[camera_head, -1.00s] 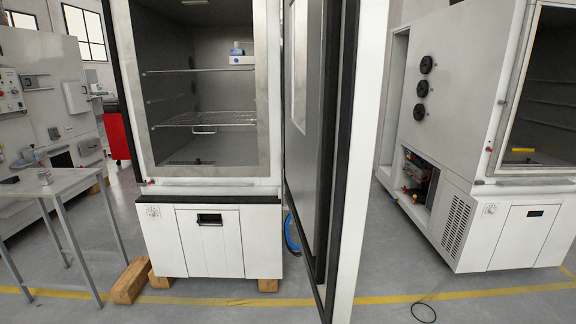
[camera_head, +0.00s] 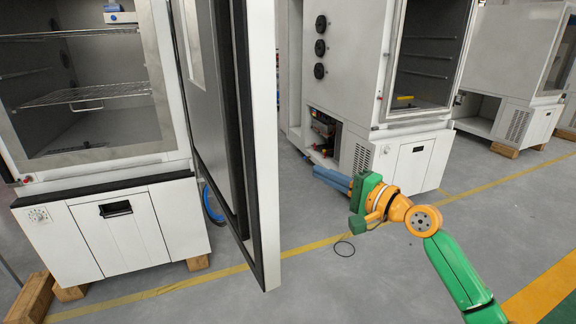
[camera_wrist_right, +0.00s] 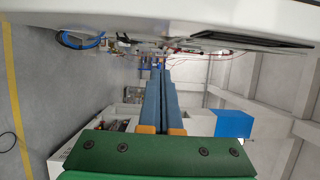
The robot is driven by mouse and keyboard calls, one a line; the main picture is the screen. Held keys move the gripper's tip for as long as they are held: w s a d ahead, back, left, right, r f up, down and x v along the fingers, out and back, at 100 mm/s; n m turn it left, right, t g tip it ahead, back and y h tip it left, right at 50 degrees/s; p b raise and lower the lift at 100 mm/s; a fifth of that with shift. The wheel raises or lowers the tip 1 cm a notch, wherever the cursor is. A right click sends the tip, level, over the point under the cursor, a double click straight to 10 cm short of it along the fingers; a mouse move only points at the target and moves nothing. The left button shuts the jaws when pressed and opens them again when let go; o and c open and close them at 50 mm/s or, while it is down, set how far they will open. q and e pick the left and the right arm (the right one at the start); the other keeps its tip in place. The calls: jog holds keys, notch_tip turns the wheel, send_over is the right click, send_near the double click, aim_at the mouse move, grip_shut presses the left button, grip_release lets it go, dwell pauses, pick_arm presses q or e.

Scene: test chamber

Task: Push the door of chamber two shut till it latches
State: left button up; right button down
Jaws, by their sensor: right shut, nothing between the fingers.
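The chamber (camera_head: 125,222) at left stands open. Its thick white door (camera_head: 266,150) with a dark seal is swung wide on the right-hand hinge side, its edge towards me. No number shows, so I cannot read which chamber it is. My right gripper (camera_head: 318,172) is to the right of the door, on its outer side, with blue fingers pointing left. It looks apart from the door and is shut and empty. The fingers show together in the right wrist view (camera_wrist_right: 160,78), below a large pale surface. My left gripper is not in view.
A wire shelf (camera_head: 95,93) sits inside the open chamber. A second chamber (camera_head: 345,75) stands behind my right gripper, with another farther right. Wooden blocks (camera_head: 32,298) lie under the near chamber. Floor in front is clear.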

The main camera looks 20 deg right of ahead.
jog(key=w+a+p, duration=0.4)
jog(key=w+a, duration=0.1)
jog(key=a, duration=0.1)
jog(key=shift+a+p, duration=0.3)
jog(key=shift+p, duration=0.05)
jog(key=shift+w, duration=0.1)
